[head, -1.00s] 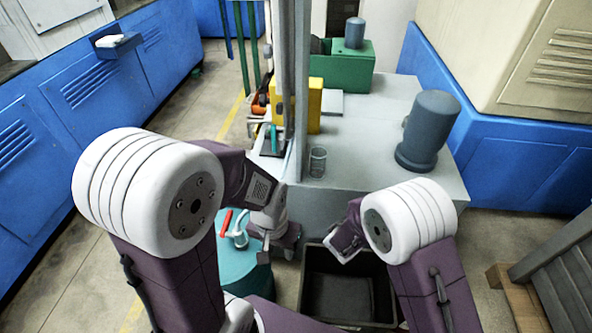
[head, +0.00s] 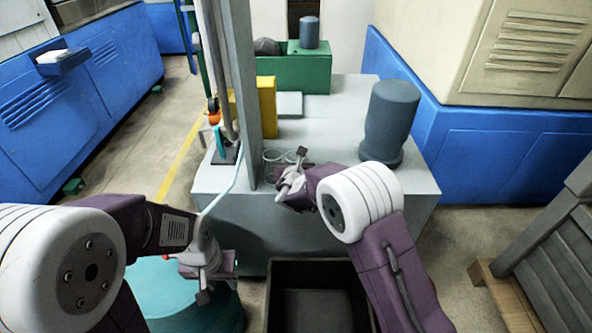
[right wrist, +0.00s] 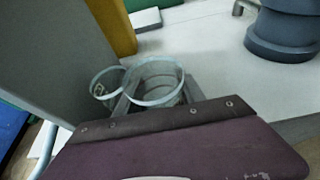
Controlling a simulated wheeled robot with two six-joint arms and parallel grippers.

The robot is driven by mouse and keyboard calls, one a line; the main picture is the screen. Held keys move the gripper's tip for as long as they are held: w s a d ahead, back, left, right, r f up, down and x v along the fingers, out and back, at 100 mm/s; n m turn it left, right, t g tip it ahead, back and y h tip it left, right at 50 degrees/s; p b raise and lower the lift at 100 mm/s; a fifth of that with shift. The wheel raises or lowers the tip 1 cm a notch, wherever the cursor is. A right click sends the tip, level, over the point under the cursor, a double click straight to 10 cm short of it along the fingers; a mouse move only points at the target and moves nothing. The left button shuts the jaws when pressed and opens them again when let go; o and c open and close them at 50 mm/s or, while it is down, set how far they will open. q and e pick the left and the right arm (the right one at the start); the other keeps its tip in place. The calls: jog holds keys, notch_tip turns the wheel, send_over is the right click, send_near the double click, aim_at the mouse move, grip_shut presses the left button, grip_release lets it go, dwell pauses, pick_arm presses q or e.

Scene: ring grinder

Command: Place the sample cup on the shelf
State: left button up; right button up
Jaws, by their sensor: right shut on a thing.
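My right gripper (head: 293,180) is shut on a clear, round-rimmed cup (right wrist: 160,83), at the front edge of the grey bench top. The held cup is partly hidden by the gripper, and I cannot tell whether its base touches the bench. A second clear cup (right wrist: 105,85) is close beside it on the left; in the head view its rim (head: 272,155) shows next to the grey post. My left gripper (head: 203,290) is low at the left, over the teal drum; its jaw opening is not clear. A small blue wall ledge (head: 62,64) holds a white item.
The grey bench (head: 340,115) carries a dark blue-grey cylinder (head: 391,122), a yellow block (head: 266,105) and a green box (head: 300,72). A grey post (head: 238,90) rises left of the cups. A black bin (head: 318,272) stands in front. The bench middle is clear.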

jog(key=w+f, duration=0.2)
jog(key=w, duration=0.1)
jog(key=w+d+f, duration=0.1)
jog(key=w, duration=0.1)
jog(key=shift+w+d+f+b, duration=0.1)
jog(key=shift+b, duration=0.2)
notch_tip(320, 180, down, 4)
jog(key=shift+f+b, duration=0.1)
jog(key=shift+b, duration=0.6)
jog(key=shift+f, duration=0.1)
jog(key=o, duration=1.3)
jog(key=shift+r, duration=0.2)
